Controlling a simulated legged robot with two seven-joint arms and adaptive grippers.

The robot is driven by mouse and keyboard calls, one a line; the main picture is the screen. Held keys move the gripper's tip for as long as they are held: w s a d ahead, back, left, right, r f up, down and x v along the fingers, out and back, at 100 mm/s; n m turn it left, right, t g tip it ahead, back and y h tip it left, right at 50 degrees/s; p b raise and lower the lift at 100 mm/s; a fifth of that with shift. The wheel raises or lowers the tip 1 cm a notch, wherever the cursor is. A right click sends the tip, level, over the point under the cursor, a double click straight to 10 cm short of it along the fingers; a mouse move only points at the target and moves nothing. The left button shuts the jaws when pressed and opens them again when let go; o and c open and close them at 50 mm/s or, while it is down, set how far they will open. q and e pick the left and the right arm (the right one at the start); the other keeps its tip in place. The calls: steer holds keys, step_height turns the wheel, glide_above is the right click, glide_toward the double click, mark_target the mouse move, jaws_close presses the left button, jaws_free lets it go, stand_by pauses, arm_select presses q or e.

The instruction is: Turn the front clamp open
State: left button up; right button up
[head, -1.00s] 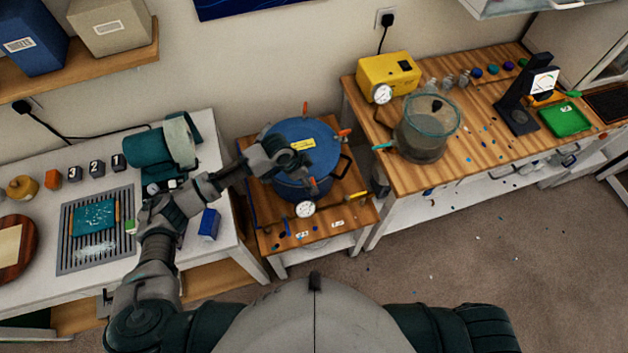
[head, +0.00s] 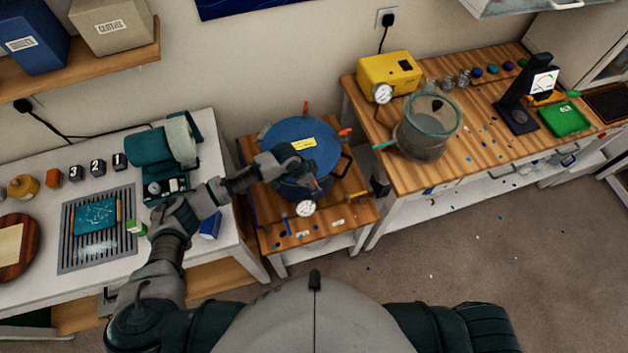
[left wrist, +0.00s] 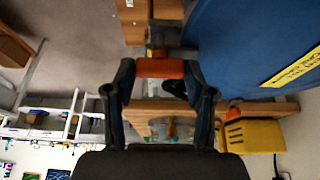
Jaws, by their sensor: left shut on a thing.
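The blue pressure pot (head: 292,187) stands on the small wooden table, its round blue lid (head: 313,133) carrying a yellow label. The lid also shows large in the left wrist view (left wrist: 245,50). My left gripper (head: 309,172) is at the lid's front edge, shut on the orange handle of the front clamp (left wrist: 160,68). In the left wrist view the two fingers (left wrist: 160,74) stand on either side of that handle. In the head view the gripper hides most of this clamp. Another orange clamp (head: 345,132) shows at the lid's right, and one at the back (head: 306,107).
A pressure gauge (head: 306,208) sits at the pot's front, close below my gripper. The right bench holds a yellow pump (head: 388,75) and a clear chamber (head: 428,130). The left bench holds a teal machine (head: 150,150) and a grille (head: 70,245).

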arm_select(q)
steer(key=n+p, duration=0.2)
steer(key=shift+r+t+p, duration=0.25)
steer(key=shift+t+p, duration=0.05)
steer(key=shift+p, duration=0.1)
steer(key=shift+s+n+t+p, duration=0.1)
steer(key=shift+n+t+p, duration=0.2)
steer(key=shift+n+p, duration=0.4)
steer(key=shift+f+n+y, duration=0.1)
steer(key=shift+n+y, duration=0.2)
steer(key=shift+n, duration=0.3)
steer(key=n, duration=0.2)
steer(key=n+t+y, duration=0.1)
steer(key=n, duration=0.1)
steer(key=n+y, duration=0.1)
steer(key=n, duration=0.1)
steer(key=shift+d+f+t, duration=0.1)
steer(key=shift+d+t, duration=0.15)
steer(key=shift+t, duration=0.15)
steer(key=n+y, duration=0.2)
steer(key=n, duration=0.3)
steer(key=shift+d, duration=0.1)
steer(key=shift+n+y, duration=0.4)
steer(key=shift+n, duration=0.9)
steer(key=o, duration=1.2)
steer(key=shift+c, duration=0.2)
